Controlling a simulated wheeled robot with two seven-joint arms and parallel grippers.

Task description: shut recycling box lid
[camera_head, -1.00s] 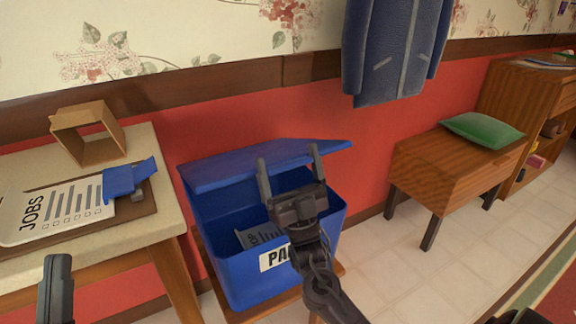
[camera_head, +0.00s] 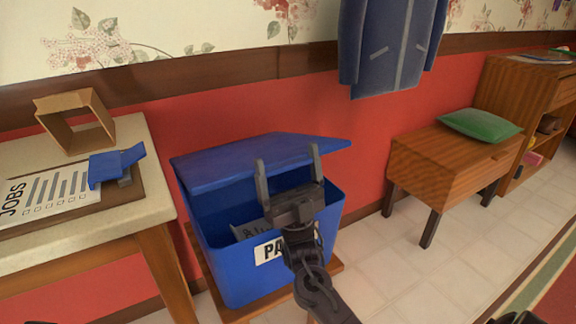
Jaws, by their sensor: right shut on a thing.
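The blue recycling box (camera_head: 225,270) stands low in the middle, with a white label on its front that my right arm partly covers. Its blue lid (camera_head: 222,165) is hinged at the back and stands partly open, tilted over the box. The inside shows, with grey printed paper (camera_head: 250,229) in it. My right gripper (camera_head: 288,160) is at the front of the opening, its fingers pointing up and overlapping the lid's front edge. It is shut on the lid, though its fingers look spread and the contact is hard to see.
A table (camera_head: 120,218) at left holds a clipboard (camera_head: 60,200), a blue stapler-like object (camera_head: 115,165) and an open wooden box (camera_head: 78,122). A wooden bench (camera_head: 430,165) with a green cushion (camera_head: 482,125) stands at right. A blue jacket (camera_head: 390,45) hangs above. Tiled floor is clear between.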

